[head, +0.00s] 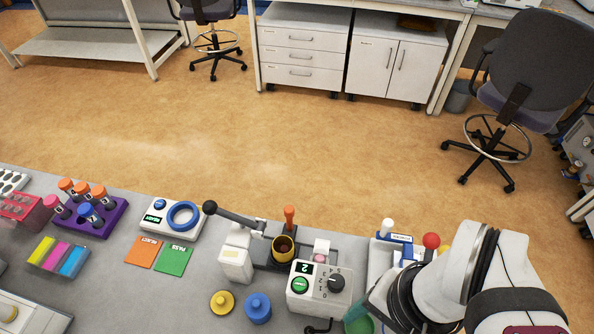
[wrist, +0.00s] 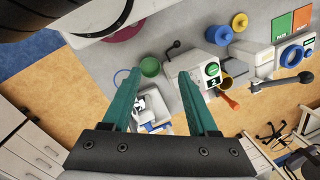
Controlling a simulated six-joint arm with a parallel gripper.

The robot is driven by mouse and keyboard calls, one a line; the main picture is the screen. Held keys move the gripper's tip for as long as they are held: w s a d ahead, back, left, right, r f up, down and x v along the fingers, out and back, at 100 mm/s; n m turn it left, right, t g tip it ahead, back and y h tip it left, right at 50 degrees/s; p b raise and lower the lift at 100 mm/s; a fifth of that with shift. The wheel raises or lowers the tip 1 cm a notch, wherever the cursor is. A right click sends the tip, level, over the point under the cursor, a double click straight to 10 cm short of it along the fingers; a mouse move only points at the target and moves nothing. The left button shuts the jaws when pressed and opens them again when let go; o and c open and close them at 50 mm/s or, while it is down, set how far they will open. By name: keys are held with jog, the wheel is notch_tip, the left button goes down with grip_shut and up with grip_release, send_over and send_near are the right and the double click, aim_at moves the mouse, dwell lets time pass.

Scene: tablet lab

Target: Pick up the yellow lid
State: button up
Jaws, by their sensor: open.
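The yellow lid (head: 222,302) is a small round disc with a knob, lying on the grey bench left of the blue lid (head: 257,308) in the head view. In the wrist view the yellow lid (wrist: 240,20) is near the top right, beyond the blue lid (wrist: 219,36). My gripper (wrist: 160,72) has its two teal fingers spread wide with nothing held between them. It is above the bench, well away from the yellow lid. In the head view my arm is at the lower right and the fingers are mostly hidden.
A control box with a dial (head: 320,286) stands between the lids and my arm. A lever press with a brown cup (head: 283,249) is behind. A green round item (wrist: 150,67) shows near my fingertips. Orange and green cards (head: 173,260) lie left of the lids.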

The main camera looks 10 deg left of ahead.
dwell(0.4)
jog(key=o, duration=0.4)
jog(key=n+h, duration=0.2)
jog(key=n, duration=2.3)
send_over(218, 300)
notch_tip(218, 300, down, 6)
jog(key=shift+n, duration=0.4)
notch_tip(218, 300, down, 16)
jog(key=shift+r, duration=0.25)
